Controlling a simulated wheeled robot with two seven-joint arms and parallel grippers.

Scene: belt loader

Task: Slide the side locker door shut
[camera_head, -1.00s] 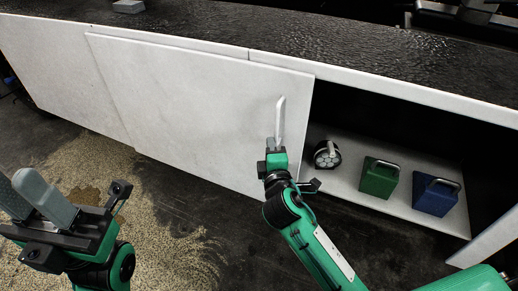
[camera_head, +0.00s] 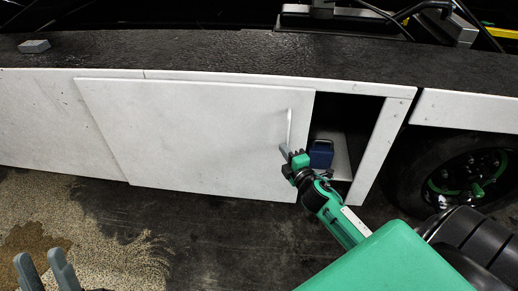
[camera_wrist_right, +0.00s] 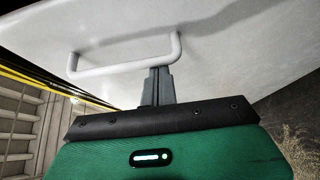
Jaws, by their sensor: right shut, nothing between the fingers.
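The white side locker door (camera_head: 200,135) covers most of the locker, with a dark gap (camera_head: 352,108) open at its right edge. Its pale bar handle (camera_head: 290,127) stands upright near that edge and also shows in the right wrist view (camera_wrist_right: 120,68). My right gripper (camera_head: 286,151) is at the handle's lower part. In the wrist view its fingers (camera_wrist_right: 158,84) are together with nothing between them, their tips close against the bar; contact is unclear. My left gripper (camera_head: 45,270) is low at the left, its fingers apart and empty, away from the door.
A blue box (camera_head: 321,153) shows inside the gap, on the locker floor (camera_head: 341,158). A white post (camera_head: 380,150) bounds the opening at the right, with a wheel (camera_head: 465,178) beyond. A small grey block (camera_head: 34,46) lies on the dark belt top. Floor before the door is open.

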